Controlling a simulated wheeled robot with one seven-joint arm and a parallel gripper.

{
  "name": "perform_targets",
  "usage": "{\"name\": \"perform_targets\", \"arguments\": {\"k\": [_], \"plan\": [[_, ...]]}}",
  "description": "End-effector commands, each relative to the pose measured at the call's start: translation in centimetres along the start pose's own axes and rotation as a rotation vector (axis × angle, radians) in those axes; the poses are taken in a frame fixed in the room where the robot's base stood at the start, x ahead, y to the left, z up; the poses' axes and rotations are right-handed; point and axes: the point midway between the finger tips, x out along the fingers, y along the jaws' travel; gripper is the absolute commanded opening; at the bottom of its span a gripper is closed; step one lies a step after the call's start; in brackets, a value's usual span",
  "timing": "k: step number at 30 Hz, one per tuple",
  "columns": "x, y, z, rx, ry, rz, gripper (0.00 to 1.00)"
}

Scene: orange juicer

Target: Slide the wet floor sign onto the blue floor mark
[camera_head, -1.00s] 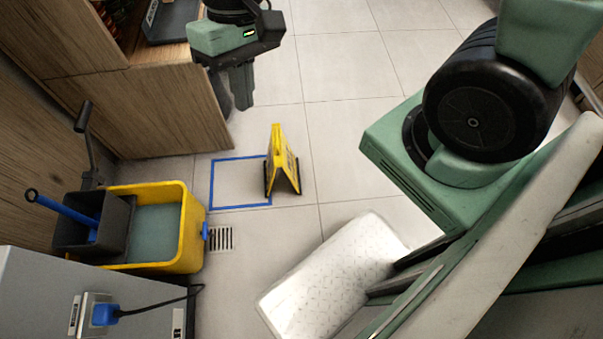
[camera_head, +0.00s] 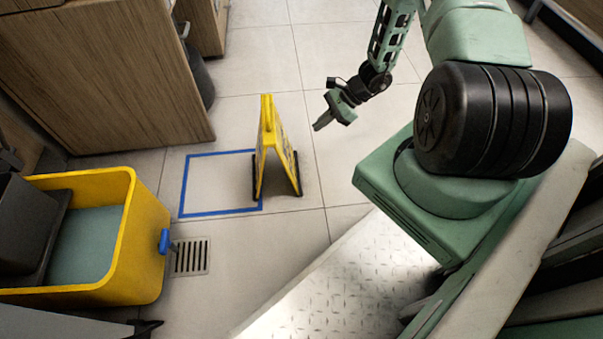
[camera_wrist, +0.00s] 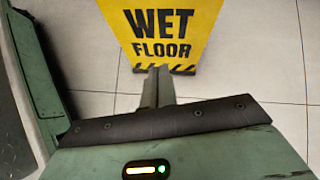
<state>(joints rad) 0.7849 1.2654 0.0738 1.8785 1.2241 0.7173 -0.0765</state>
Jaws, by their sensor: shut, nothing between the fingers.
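The yellow wet floor sign (camera_head: 268,150) stands upright as an A-frame on the tiles. It straddles the right edge of the blue floor mark (camera_head: 190,182), a taped square outline, with its right leg outside. Most of the square to its left is bare. My gripper (camera_head: 318,126) is to the right of the sign, shut and empty, apart from it. In the wrist view the sign's panel (camera_wrist: 163,35) with "WET FLOOR" faces my shut gripper fingers (camera_wrist: 160,72). Whether the fingertips are level with the panel's lower part is hard to tell.
A yellow mop bucket (camera_head: 150,235) with a blue spout stands at the lower left, beside a floor drain (camera_head: 190,256). A wooden counter (camera_head: 120,80) stands behind the mark. A white textured plate (camera_head: 345,280) lies at the front. The tiles behind the sign are clear.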

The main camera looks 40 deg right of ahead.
Motion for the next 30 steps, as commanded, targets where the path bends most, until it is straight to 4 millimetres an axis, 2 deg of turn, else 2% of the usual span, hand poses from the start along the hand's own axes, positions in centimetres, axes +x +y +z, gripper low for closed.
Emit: {"name": "perform_targets", "arguments": {"k": [1,3,6,8,14,27,30], "plan": [[1.8,0.8,-3.8,0.063,-0.001,-0.029,0.00],[2.6,1.4,-6.6,0.128,0.001,-0.064,0.00],[3.2,2.0,-9.2,0.189,0.003,-0.095,0.00],[3.5,2.3,-9.9,0.208,0.004,-0.105,0.00],[5.3,2.3,-10.4,0.220,0.004,-0.110,0.00],[14.1,1.4,-10.7,0.218,0.004,-0.107,0.00],[15.0,0.9,-9.3,0.215,0.005,-0.109,0.00]]}}
